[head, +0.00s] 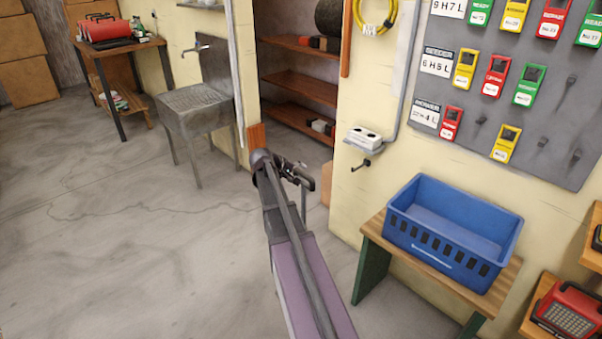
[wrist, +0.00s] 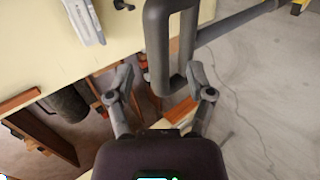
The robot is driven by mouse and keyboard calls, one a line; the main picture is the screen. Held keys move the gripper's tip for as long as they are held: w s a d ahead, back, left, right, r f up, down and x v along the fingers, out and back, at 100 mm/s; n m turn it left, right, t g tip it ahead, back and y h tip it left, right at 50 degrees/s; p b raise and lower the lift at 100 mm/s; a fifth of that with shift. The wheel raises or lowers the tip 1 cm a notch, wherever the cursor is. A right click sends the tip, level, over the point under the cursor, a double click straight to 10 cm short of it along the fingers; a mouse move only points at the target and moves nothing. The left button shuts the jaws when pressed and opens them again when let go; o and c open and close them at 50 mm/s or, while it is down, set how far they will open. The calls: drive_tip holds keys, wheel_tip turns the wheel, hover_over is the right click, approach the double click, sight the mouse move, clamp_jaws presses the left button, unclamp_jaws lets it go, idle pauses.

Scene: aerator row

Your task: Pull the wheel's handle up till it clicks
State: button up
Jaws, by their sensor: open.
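The handle is a grey closed loop on a rod. In the wrist view the loop (wrist: 156,50) fills the middle, and its rod runs off to the upper right. Its near end reaches between the two spread fingers of my gripper (wrist: 160,72), with a visible gap on either side. The fingers are open and hold nothing. In the head view my gripper (head: 289,170) is small, and the handle (head: 309,181) is just right of it, with the rod going down. My purple arm covers much of what is below. I cannot make out the wheel in either view.
A bench with a blue crate (head: 450,228) stands at right, below a grey board (head: 540,95) of tags. A white wall box (head: 364,139) is behind the handle. A metal sink (head: 195,105) and shelves stand behind. The floor at left is clear.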

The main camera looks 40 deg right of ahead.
drive_tip(key=p+v, duration=0.3)
drive_tip(key=v, duration=0.3)
drive_tip(key=shift+p, duration=0.3)
idle(0.6)
drive_tip(key=s+a+f+y, duration=0.25)
drive_tip(key=s+a, duration=0.35)
drive_tip(key=a, duration=0.6)
drive_tip(key=s+a+f+y, duration=0.2)
drive_tip(key=s+a+y, duration=0.3)
drive_tip(key=a, duration=0.7)
drive_tip(key=s+a+f+y, duration=0.25)
drive_tip(key=s+a, duration=0.35)
drive_tip(key=a, duration=0.6)
wheel_tip(320, 180, up, 16)
drive_tip(key=p, duration=1.5)
drive_tip(key=shift+f, duration=0.2)
drive_tip(key=shift+a, duration=0.1)
